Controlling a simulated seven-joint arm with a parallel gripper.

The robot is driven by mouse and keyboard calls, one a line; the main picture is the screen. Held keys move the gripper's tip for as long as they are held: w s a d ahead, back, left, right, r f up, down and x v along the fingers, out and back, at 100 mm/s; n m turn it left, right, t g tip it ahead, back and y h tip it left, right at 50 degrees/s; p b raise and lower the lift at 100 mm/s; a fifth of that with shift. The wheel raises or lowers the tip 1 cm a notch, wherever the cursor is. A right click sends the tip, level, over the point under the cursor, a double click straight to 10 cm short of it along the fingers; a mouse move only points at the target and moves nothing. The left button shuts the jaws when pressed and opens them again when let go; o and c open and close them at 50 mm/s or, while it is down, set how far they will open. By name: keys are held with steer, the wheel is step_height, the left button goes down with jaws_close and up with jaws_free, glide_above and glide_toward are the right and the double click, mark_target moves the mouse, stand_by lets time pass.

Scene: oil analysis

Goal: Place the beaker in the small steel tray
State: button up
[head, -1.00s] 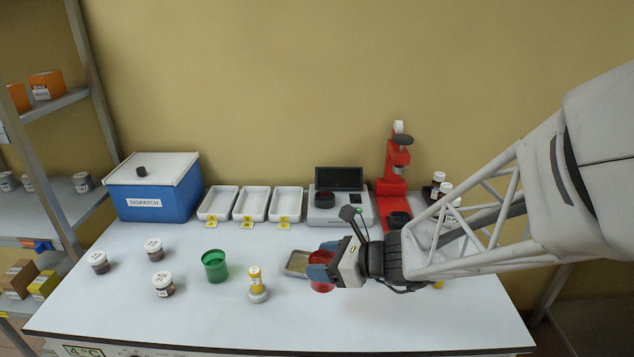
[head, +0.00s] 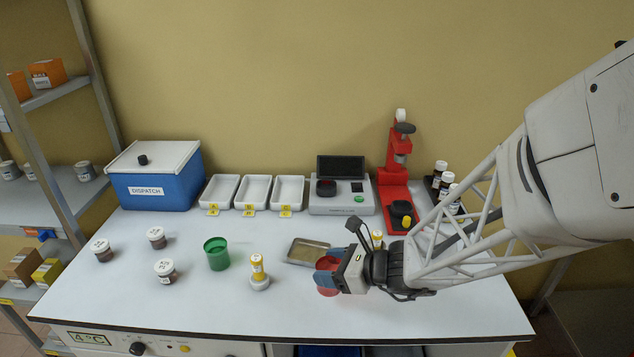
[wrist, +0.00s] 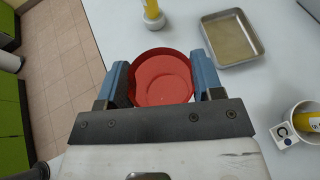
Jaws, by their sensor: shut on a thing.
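The red beaker (head: 327,291) is between the fingers of my gripper (head: 327,270). In the wrist view I look down into the beaker (wrist: 162,80), with a blue fingertip on each side of it. My gripper is shut on it. Whether the beaker's base touches the table is hard to tell. The small steel tray (head: 290,259) lies flat and empty on the table, behind and slightly left of the beaker in the head view. In the wrist view the tray (wrist: 243,63) is at the upper right, apart from the beaker.
A green beaker (head: 216,256) and a yellow-topped bottle (head: 258,270) stand left of my gripper. Several lidded jars (head: 165,272) are further left. White trays (head: 254,193), a scale (head: 342,207) and a red stand (head: 394,187) line the back. The table's front edge is near.

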steer(key=w+a, duration=0.2)
steer(key=w, duration=0.5)
steer(key=w+a+f, duration=0.1)
steer(key=w+a, duration=0.2)
steer(key=w, duration=0.5)
steer(key=shift+f, duration=0.25)
steer(key=shift+a, duration=0.1)
steer(key=shift+f, duration=1.75)
steer(key=shift+f, duration=0.15)
steer(key=o, duration=0.9)
steer(key=shift+o, duration=0.2)
